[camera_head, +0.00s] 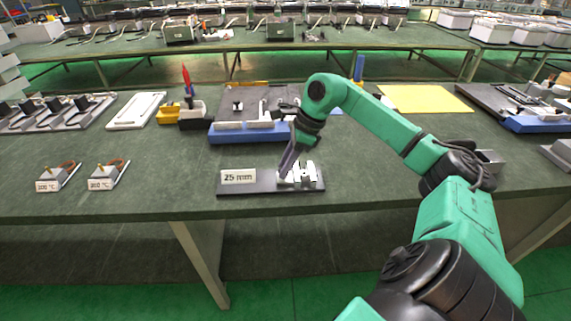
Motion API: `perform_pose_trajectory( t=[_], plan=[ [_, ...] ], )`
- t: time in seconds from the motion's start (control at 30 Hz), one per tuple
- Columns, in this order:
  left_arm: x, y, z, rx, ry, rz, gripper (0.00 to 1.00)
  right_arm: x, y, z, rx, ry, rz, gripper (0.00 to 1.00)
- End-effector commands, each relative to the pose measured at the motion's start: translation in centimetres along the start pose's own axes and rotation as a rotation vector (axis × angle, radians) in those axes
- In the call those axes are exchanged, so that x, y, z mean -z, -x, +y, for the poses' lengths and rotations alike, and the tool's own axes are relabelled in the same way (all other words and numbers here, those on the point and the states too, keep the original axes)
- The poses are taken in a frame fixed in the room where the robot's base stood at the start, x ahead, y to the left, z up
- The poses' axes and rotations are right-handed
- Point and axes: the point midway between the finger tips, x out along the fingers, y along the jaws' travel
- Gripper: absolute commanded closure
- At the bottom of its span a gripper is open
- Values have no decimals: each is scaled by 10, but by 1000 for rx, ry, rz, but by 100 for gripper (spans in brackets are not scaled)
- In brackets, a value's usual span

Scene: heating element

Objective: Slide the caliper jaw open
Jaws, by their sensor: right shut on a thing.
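The caliper (308,171) is a small silvery piece lying on a dark flat base (256,187) near the front edge of the green table. A white label reading "25 mm" (239,176) stands on the left part of that base. My right gripper (285,177) comes down from above at a tilt and is shut on the left part of the caliper, likely its sliding jaw. The fingertips hide part of the caliper, so the jaw gap cannot be read. My left gripper is not in view.
A blue-edged fixture (248,136) stands behind the base. Two small blocks with temperature labels (107,177) sit to the left. A yellow sheet (425,99) lies at the back right. The table is clear between the blocks and the base.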

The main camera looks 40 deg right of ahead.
Motion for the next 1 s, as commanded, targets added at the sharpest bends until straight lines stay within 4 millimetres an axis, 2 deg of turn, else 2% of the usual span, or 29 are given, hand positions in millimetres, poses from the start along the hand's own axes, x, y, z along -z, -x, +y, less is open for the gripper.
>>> perform_pose_trajectory(
  t=[0.83, 0.93, 1.0],
  plan=[
    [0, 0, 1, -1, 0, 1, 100, -1, 2, -1, 6, 0, -2, 100],
    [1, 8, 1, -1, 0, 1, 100, -5, 4, -2, 5, -2, -4, 100],
    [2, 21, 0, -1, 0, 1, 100, -13, 5, -3, 5, -6, -8, 100]
  ],
)
